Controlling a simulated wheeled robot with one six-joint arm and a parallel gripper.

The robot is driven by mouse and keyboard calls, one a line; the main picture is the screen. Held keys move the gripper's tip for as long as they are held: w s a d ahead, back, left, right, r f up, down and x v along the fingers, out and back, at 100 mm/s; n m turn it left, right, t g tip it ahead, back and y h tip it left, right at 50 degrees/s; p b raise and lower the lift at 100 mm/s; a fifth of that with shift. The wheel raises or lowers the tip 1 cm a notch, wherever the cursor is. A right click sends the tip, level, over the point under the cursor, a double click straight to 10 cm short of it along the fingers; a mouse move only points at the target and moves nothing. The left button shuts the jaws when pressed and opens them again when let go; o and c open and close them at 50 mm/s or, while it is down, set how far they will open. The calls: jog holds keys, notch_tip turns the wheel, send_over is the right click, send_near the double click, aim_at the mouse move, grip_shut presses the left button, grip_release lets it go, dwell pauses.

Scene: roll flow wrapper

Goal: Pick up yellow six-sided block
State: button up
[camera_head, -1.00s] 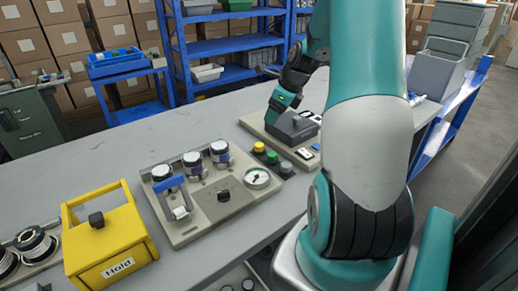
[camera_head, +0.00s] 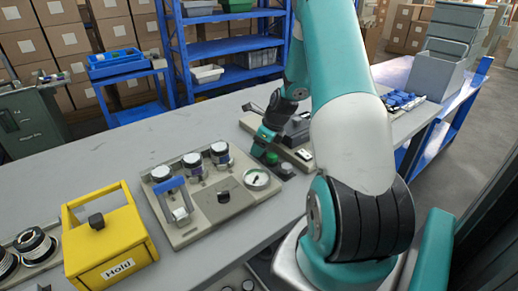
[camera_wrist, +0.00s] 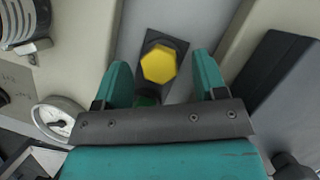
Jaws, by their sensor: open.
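The yellow six-sided block (camera_wrist: 159,64) shows in the wrist view, on top of a dark square base. My gripper (camera_wrist: 162,80) is open, with one teal finger on each side of the block's line and a clear gap between them. Neither finger touches the block. In the head view my gripper (camera_head: 262,136) hangs low over the row of coloured buttons, and it hides the yellow block there. A green button (camera_head: 271,158) shows just in front of it, and part of it shows in the wrist view beneath the gripper.
A grey panel with rollers and a round gauge (camera_head: 257,179) stands close on the left. A second panel with a dark grey housing (camera_head: 298,131) is close on the right. A yellow box marked Hold (camera_head: 110,245) stands at the front left. The table's back left is clear.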

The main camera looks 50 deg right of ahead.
jog(key=c, duration=1)
jog(key=shift+r, duration=0.1)
